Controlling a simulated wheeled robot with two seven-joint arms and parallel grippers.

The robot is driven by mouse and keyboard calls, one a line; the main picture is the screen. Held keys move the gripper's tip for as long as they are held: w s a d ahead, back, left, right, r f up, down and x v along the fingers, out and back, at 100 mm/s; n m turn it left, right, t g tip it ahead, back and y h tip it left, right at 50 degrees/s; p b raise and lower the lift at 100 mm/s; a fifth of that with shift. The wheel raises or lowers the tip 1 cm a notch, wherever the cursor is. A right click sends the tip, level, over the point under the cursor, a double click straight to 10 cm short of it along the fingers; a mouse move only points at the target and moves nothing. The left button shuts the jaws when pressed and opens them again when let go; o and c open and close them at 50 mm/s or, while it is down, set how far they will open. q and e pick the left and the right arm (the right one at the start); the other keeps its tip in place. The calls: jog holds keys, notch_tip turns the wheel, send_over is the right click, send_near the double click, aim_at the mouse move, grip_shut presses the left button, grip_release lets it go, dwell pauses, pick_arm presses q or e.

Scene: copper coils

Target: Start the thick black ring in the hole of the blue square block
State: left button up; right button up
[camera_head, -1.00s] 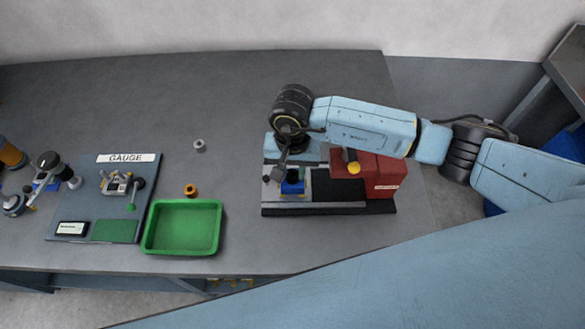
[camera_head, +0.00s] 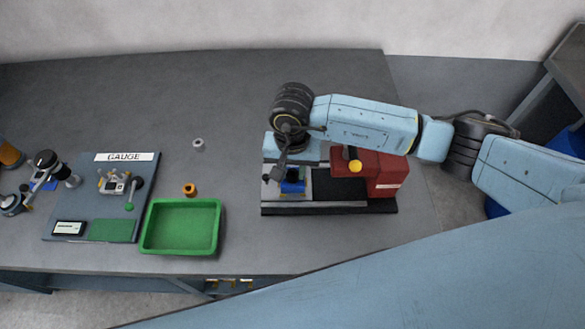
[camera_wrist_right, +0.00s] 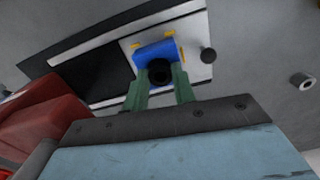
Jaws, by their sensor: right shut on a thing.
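The blue square block (camera_head: 292,188) sits on the light plate at the left end of the red machine's dark base. It also shows in the right wrist view (camera_wrist_right: 152,50), with yellow pieces at its corners. My right gripper (camera_wrist_right: 164,80) points at the block, its green fingers shut on the thick black ring (camera_wrist_right: 160,73). The ring is at the block's near side and overlaps it in the picture. I cannot tell whether the ring enters the hole, which is hidden. In the head view my right gripper (camera_head: 283,170) is right at the block, partly covered by the wrist. My left gripper is not in view.
The red machine (camera_head: 385,176) with a yellow knob stands right of the block. A green tray (camera_head: 180,228), an orange ring (camera_head: 190,190), a grey ring (camera_head: 198,144) and the gauge board (camera_head: 92,195) lie to the left.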

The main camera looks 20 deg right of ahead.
jog(key=o, duration=1.6)
jog(key=shift+r, duration=0.1)
jog(key=shift+r+p, duration=1.85)
jog(key=shift+r, duration=1.55)
